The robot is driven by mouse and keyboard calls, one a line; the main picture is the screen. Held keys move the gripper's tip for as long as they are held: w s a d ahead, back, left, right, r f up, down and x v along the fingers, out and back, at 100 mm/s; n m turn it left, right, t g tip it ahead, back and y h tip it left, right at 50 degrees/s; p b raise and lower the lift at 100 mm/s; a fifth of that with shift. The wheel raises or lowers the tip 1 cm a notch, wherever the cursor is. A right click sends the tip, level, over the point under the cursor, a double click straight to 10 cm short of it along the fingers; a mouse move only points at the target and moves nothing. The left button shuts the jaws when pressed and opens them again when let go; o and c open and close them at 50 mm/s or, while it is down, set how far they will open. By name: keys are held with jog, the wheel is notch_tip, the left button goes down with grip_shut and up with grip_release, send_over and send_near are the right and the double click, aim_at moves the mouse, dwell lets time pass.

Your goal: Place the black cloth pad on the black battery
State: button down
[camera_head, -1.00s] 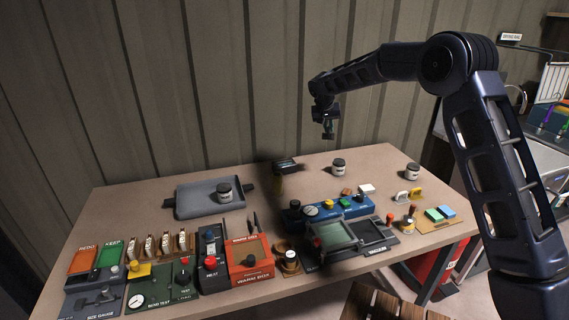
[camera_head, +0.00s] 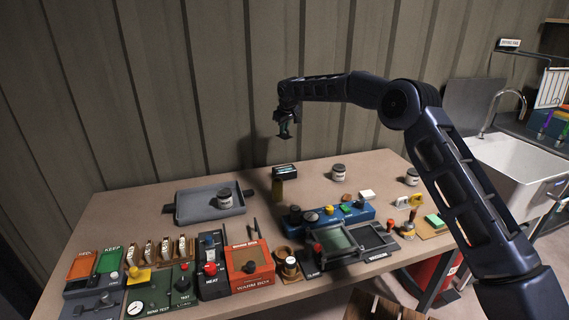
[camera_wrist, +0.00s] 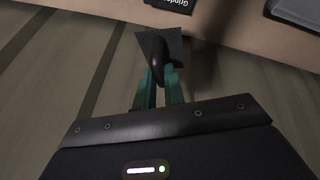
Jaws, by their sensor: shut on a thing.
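My gripper (camera_head: 286,130) is in the air above the back of the bench, shut on the black cloth pad. In the wrist view the pad (camera_wrist: 176,44) shows as a dark flat square with a rounded dark grip between the teal fingertips (camera_wrist: 160,75). A black block with a pale label, which looks like the black battery (camera_head: 285,171), lies on the bench below my gripper and apart from it.
A grey tray (camera_head: 184,208) with a jar (camera_head: 224,199) on it lies left of the battery. A jar (camera_head: 338,173) stands to the right. Blue panel (camera_head: 330,219) and several test fixtures fill the front.

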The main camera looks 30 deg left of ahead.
notch_tip(320, 180, down, 16)
jog(key=shift+f, duration=0.2)
dwell(0.4)
jog(key=shift+f, duration=0.2)
jog(key=c, duration=1.5)
grip_release()
jog(key=v, duration=1.2)
jog(key=shift+r, duration=0.15)
jog(key=shift+d+r, duration=0.1)
